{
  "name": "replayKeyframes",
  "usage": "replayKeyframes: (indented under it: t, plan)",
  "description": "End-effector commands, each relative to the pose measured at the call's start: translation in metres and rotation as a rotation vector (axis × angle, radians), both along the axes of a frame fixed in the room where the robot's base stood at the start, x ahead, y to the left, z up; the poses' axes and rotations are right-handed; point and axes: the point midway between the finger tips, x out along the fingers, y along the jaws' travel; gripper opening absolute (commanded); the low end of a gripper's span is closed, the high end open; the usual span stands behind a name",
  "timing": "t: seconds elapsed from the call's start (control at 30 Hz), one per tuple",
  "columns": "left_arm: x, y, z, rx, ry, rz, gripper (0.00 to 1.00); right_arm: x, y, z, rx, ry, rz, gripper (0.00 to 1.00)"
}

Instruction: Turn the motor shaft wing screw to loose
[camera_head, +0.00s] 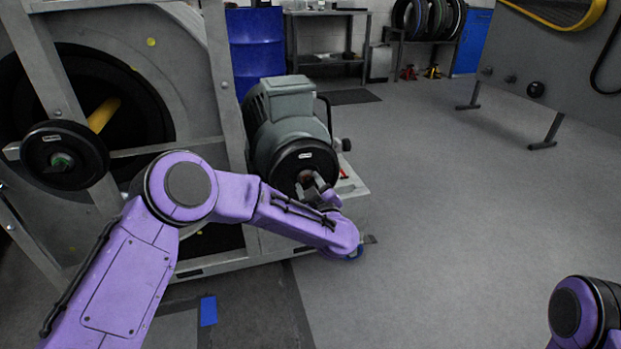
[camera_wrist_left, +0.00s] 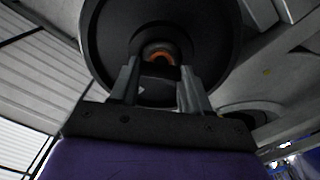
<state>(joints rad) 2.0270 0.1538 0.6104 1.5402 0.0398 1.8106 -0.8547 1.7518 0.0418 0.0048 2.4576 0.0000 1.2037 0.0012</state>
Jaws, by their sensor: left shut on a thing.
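The grey-green motor (camera_head: 285,115) stands on the frame in the head view, with a round black disc (camera_head: 290,168) on its shaft end. The disc also fills the top of the left wrist view (camera_wrist_left: 105,45). At its centre is the dark motor shaft wing screw (camera_wrist_left: 158,50), with an orange ring showing around the hub. My left gripper (camera_head: 312,187) reaches the middle of the disc from the front. Its two fingers are closed on the wing screw, one on each side, and partly hide it. My right gripper is out of view; only part of my right arm shows at bottom right.
A big grey frame with a large dark drum (camera_head: 140,105) and a smaller black wheel (camera_head: 65,155) stands left of the motor. A blue barrel (camera_head: 255,40) and a workbench (camera_head: 330,14) are behind.

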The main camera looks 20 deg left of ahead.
Motion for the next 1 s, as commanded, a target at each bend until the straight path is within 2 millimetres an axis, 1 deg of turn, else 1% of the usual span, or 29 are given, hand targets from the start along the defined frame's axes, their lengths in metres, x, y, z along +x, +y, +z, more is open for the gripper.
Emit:
replayKeyframes:
  t: [0.03,0.1,0.4,0.73,1.0]
  plan:
    - [0.000,-0.001,0.002,-0.034,-0.023,-0.001,0.16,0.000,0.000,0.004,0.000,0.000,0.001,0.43]
    - [-0.001,-0.001,0.001,-0.091,-0.060,-0.002,0.16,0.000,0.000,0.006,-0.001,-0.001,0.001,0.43]
    - [-0.001,0.000,-0.002,-0.328,-0.219,0.000,0.16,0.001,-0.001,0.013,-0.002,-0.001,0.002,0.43]
    - [-0.001,0.001,-0.004,-0.588,-0.395,-0.001,0.16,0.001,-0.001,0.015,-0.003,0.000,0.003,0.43]
    - [-0.001,0.000,-0.005,-0.801,-0.536,-0.001,0.16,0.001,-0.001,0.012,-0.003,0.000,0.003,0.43]
